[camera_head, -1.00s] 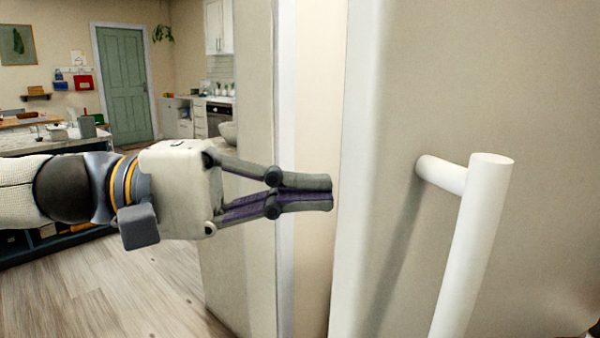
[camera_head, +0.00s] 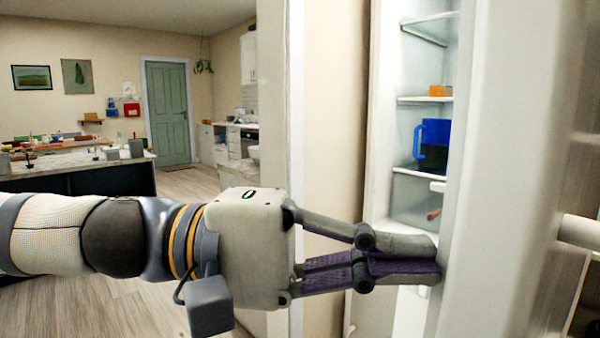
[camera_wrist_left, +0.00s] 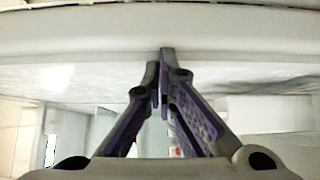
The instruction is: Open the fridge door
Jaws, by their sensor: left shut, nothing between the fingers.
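The fridge door (camera_head: 505,170) stands partly open at the right of the head view, with its white bar handle (camera_head: 580,231) on the outer face, cut by the picture edge. The fridge interior (camera_head: 405,145) shows through the gap. My left gripper (camera_head: 438,258) is shut and empty. Its fingertips are at the inner side of the door's free edge, in the gap; whether they touch it I cannot tell. In the left wrist view the closed fingertips (camera_wrist_left: 160,55) lie close to a pale door surface (camera_wrist_left: 90,35). My right gripper is not in view.
Inside the fridge are glass shelves (camera_head: 425,100), a blue jug (camera_head: 432,145) and an orange block (camera_head: 440,91). A beige wall end (camera_head: 335,130) stands left of the fridge. A counter (camera_head: 75,165) and a green door (camera_head: 167,110) are farther back, with open floor between.

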